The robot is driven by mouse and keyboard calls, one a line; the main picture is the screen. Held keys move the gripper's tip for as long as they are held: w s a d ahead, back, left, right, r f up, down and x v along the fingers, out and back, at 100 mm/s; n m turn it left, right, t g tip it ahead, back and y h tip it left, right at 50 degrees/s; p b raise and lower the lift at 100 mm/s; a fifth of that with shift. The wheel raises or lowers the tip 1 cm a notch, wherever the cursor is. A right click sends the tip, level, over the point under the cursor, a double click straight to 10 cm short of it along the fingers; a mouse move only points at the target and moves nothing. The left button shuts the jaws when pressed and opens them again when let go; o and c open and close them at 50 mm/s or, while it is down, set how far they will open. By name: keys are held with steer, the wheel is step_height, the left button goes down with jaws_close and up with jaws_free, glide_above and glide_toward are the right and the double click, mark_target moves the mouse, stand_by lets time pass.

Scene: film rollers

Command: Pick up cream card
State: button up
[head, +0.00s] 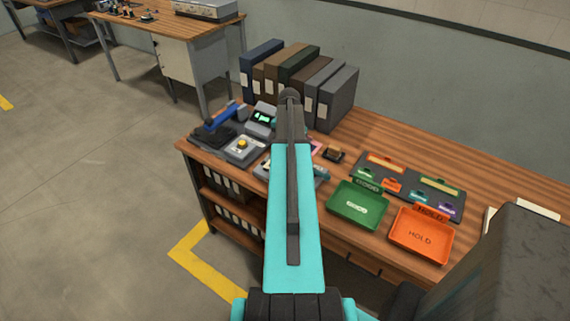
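I cannot make out a cream card for certain. Pale cream or yellowish strips lie in the dark organizer tray (408,180) on the wooden desk (490,190), one in an orange-edged slot (388,163) and one in a green-edged slot (440,187). White sheets (538,211) lie at the desk's right, partly hidden by a dark grey part in front. My teal arm rises through the middle of the view and covers part of the desk. My gripper is not clearly visible; small parts behind the arm are too hidden to identify.
A green tray (358,205) and an orange HOLD tray (421,236) stand at the desk's front. Several binders (335,97) stand at the back. Devices (243,147) crowd the left end. The desk's back right is clear.

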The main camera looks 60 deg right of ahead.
steer(key=shift+c, duration=0.4)
jaws_close()
steer(key=shift+r, duration=0.15)
steer(key=shift+r+b, duration=0.75)
steer(key=shift+r, duration=0.6)
steer(key=shift+a+r, duration=0.15)
steer(key=shift+r, duration=0.1)
steer(key=w+a+r+b, duration=0.1)
steer(key=w+a+b, duration=0.1)
steer(key=a, duration=1.3)
steer(key=shift+a+r+b, duration=0.25)
steer(key=shift+b, duration=0.65)
steer(key=shift+w, duration=0.1)
steer(key=shift+d, duration=0.1)
